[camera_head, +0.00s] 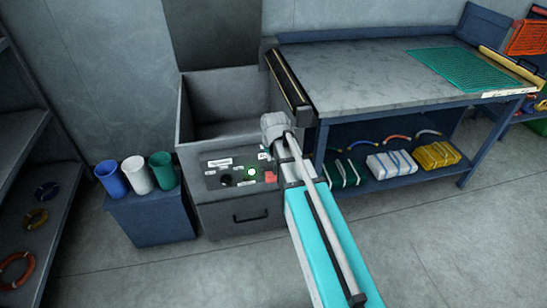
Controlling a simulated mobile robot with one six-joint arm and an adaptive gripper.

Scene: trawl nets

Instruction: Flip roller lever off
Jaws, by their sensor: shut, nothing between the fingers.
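A dark control panel (236,177) is on the front of a grey open-topped bin unit (213,219). On it are a black round control (226,180), a lit green button (251,172), a red block-like part (270,177) and small white labels too small to read. I cannot tell which control is the roller lever, or its position. My turquoise and white arm reaches up from the bottom to a grey joint just right of the panel, covering the panel's right edge. I do not see my gripper's fingers; they are hidden behind the arm.
A blue-framed workbench (375,75) with a green mat (462,69) stands at right, with folded net bundles (391,163) on its lower shelf. Blue, white and green cups (138,174) stand on a blue box (150,216) left of the unit. Shelving (20,140) is at far left.

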